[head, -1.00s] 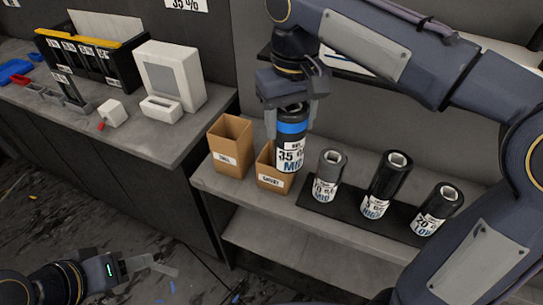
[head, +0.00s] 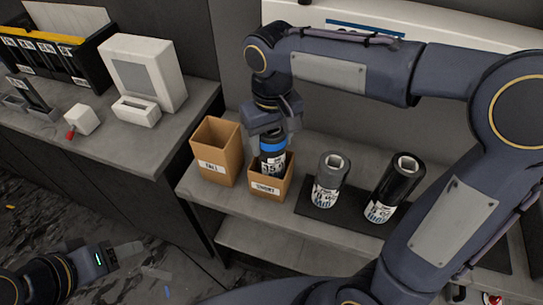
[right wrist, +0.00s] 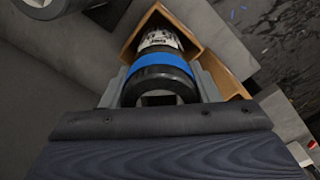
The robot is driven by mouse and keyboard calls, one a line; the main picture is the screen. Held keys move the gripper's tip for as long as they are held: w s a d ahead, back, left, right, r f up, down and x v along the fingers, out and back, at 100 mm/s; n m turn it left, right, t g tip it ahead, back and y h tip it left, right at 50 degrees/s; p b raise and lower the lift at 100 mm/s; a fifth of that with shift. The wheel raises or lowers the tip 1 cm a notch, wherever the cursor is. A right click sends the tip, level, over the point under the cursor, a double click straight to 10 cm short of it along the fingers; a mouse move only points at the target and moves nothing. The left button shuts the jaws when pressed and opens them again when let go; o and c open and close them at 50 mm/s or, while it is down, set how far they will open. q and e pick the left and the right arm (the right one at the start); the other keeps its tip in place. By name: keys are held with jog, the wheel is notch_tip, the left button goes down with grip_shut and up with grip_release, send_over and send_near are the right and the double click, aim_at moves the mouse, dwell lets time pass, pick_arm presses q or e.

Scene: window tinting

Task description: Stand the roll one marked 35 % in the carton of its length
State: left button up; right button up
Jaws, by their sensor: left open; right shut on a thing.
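The roll marked 35 (head: 273,161), black with a blue band and a white label, stands upright with its lower part inside the short carton (head: 284,188). The carton's walls hide its bottom end, so I cannot tell whether it touches the floor. My right gripper (head: 270,138) is shut on the roll's upper end from above. In the right wrist view the blue band (right wrist: 160,62) shows between the fingers, with the carton (right wrist: 205,55) around the roll beyond. The tall carton (head: 232,165) stands open and empty-looking to the left. My left gripper (head: 128,250) is open and empty at lower left.
A grey roll (head: 328,180) and a black roll (head: 395,185) stand on a dark mat (head: 350,215) right of the short carton. My right arm covers the shelf's right side. A bench with a white device (head: 145,75) and a black bin is at left.

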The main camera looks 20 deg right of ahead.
aim_at(272, 156)
jog(key=shift+f, duration=2.75)
jog(key=shift+f+b, duration=0.15)
jog(key=shift+b, duration=0.15)
jog(key=o, duration=1)
jog(key=shift+r, duration=0.2)
notch_tip(272, 156, up, 12)
jog(key=shift+p, duration=0.7)
jog(key=shift+s+f, duration=0.1)
